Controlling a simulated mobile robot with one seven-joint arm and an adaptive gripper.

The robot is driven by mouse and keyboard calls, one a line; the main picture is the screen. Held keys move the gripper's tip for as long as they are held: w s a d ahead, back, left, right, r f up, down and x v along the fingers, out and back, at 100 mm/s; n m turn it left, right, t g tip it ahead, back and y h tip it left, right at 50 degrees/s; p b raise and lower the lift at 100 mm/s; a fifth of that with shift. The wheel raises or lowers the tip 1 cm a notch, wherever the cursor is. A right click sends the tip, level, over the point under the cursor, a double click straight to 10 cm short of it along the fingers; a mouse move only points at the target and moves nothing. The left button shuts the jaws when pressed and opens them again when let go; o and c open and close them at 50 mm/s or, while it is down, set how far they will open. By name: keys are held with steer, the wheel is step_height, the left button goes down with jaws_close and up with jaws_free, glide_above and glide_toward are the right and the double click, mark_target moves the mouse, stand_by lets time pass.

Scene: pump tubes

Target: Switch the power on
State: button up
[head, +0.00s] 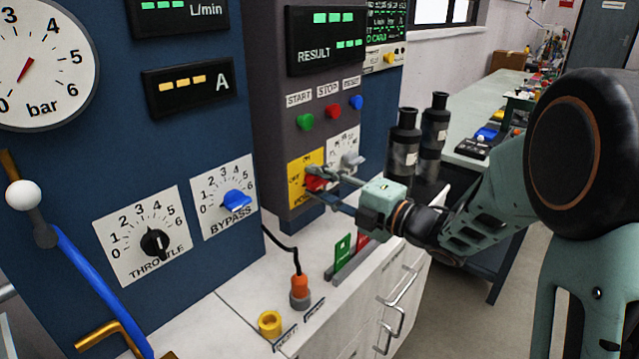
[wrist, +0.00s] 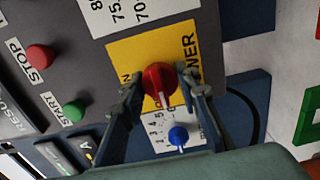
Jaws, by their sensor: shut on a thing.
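The power switch is a red rotary knob (head: 316,183) on a yellow plate (head: 297,167) marked OFF, low on the grey control panel. In the wrist view the red knob (wrist: 159,82) sits between the two fingers, on its yellow plate (wrist: 140,48). My gripper (head: 318,182) reaches in from the right and is shut on the knob; it also shows in the wrist view (wrist: 162,92). The fingers hide part of the knob and of the plate's lettering, so I cannot tell its exact setting.
Green start (head: 305,122), red stop (head: 332,111) and blue reset (head: 356,102) buttons sit above. A grey selector knob (head: 352,160) is close right of the yellow plate. The blue bypass knob (head: 237,201) is at left. Dark bottles (head: 403,145) stand behind my gripper.

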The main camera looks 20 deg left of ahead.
steer(key=shift+m, duration=0.3)
steer(key=m, duration=0.3)
steer(key=shift+m, duration=0.3)
steer(key=m+p, duration=0.2)
steer(key=m, duration=0.2)
steer(key=shift+d+r+m, duration=0.1)
steer(key=shift+m, duration=0.2)
steer(key=m+p, duration=0.2)
steer(key=m, duration=0.2)
steer(key=shift+p, duration=0.35)
steer(key=shift+m+p, duration=1.5)
steer(key=shift+m, duration=1)
steer(key=o, duration=1.2)
